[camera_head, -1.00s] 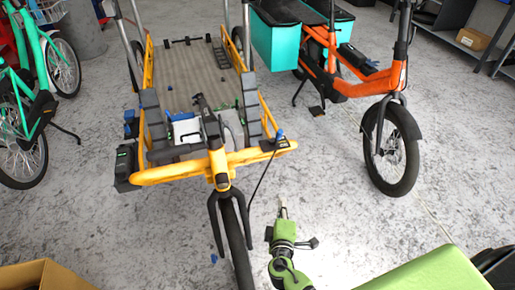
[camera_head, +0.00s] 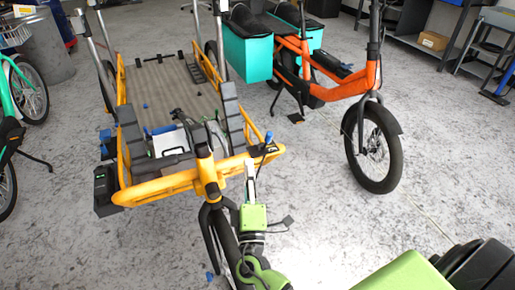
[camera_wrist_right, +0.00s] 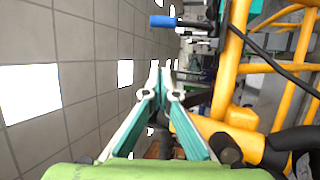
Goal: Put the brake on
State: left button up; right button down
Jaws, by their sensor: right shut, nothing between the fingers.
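The yellow cargo bike (camera_head: 150,190) stands in front of me, with its front bar crossing the head view. A small blue-tipped lever (camera_head: 268,137) stands up near the right end of that bar; it looks like the brake lever. In the right wrist view a blue-tipped black lever (camera_wrist_right: 165,21) lies above the fingertips, apart from them, next to the yellow frame (camera_wrist_right: 232,60). My right gripper (camera_head: 250,165) is shut and empty, just in front of the bar and below the blue tip. It also shows in the wrist view (camera_wrist_right: 160,78). My left gripper is not in view.
An orange bike (camera_head: 350,90) with teal boxes stands to the right. A teal bike (camera_head: 25,75) is at the left edge. A dark cable (camera_wrist_right: 275,60) runs past the yellow frame. Grey floor (camera_head: 320,220) is clear between the two bikes.

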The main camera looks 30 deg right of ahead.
pick_arm(q)
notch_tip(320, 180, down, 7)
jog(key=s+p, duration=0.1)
jog(key=p, duration=0.1)
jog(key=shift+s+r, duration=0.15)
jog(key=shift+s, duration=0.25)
pick_arm(e)
jog(key=w+d+r, duration=0.2)
jog(key=w+d, duration=0.4)
jog(key=shift+d+r, duration=0.15)
jog(key=shift+d, duration=0.2)
pick_arm(q)
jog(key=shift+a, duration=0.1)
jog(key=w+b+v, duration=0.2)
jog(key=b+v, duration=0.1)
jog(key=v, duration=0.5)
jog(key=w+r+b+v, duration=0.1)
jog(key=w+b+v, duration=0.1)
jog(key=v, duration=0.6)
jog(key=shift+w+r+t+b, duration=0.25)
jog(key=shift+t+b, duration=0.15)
jog(key=shift+b, duration=0.15)
pick_arm(e)
jog(key=shift+s+f+m+t+h, duration=0.3)
jog(key=shift+s+f+t+h, duration=0.1)
jog(key=shift+s, duration=0.05)
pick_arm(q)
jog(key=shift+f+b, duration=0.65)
pick_arm(e)
jog(key=shift+s+f, duration=0.1)
